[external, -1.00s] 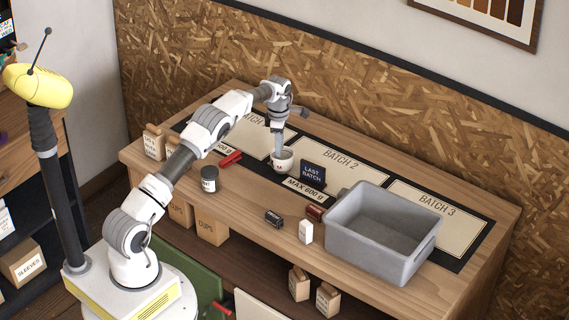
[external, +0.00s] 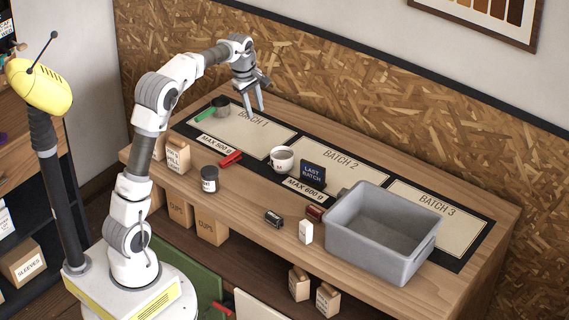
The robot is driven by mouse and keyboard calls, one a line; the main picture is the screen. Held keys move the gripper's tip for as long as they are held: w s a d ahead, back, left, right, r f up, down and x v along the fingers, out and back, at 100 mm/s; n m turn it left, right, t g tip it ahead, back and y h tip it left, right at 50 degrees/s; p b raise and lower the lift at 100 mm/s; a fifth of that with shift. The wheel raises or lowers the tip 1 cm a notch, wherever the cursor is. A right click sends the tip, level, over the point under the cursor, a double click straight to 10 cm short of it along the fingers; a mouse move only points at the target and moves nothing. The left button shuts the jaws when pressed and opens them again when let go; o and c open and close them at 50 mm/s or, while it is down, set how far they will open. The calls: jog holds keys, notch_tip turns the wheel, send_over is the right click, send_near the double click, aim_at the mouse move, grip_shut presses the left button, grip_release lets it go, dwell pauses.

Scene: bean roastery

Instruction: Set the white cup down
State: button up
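The white cup (external: 282,161) stands upright at the left end of the BATCH 2 panel (external: 340,164), just left of the dark LAST BATCH sign (external: 312,174). Its inside looks dark. My gripper (external: 254,111) points down over the BATCH 1 panel (external: 270,137), up and left of the cup and apart from it. Its two fingers are spread with nothing between them.
A grey bin (external: 383,232) covers part of the BATCH 3 panel (external: 437,215). A dark round tin (external: 221,106) and a green object (external: 205,115) are on BATCH 1's left end. A red object (external: 230,158), dark jar (external: 209,180) and small blocks lie nearer the front.

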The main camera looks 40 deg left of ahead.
jog(key=s+d+r+m+t, duration=0.1)
jog(key=s+r+m, duration=0.25)
jog(key=s, duration=0.45)
jog(key=s+d+r+m, duration=0.2)
jog(key=s+m, duration=0.2)
jog(key=s, duration=0.4)
jog(key=s+f+m+t, duration=0.1)
jog(key=s+f+m, duration=0.2)
jog(key=s, duration=0.5)
jog(key=s+d+f+m+t, duration=0.1)
jog(key=s+f+m, duration=0.2)
jog(key=s+m, duration=0.2)
jog(key=s, duration=0.3)
jog(key=shift+s+d, duration=0.15)
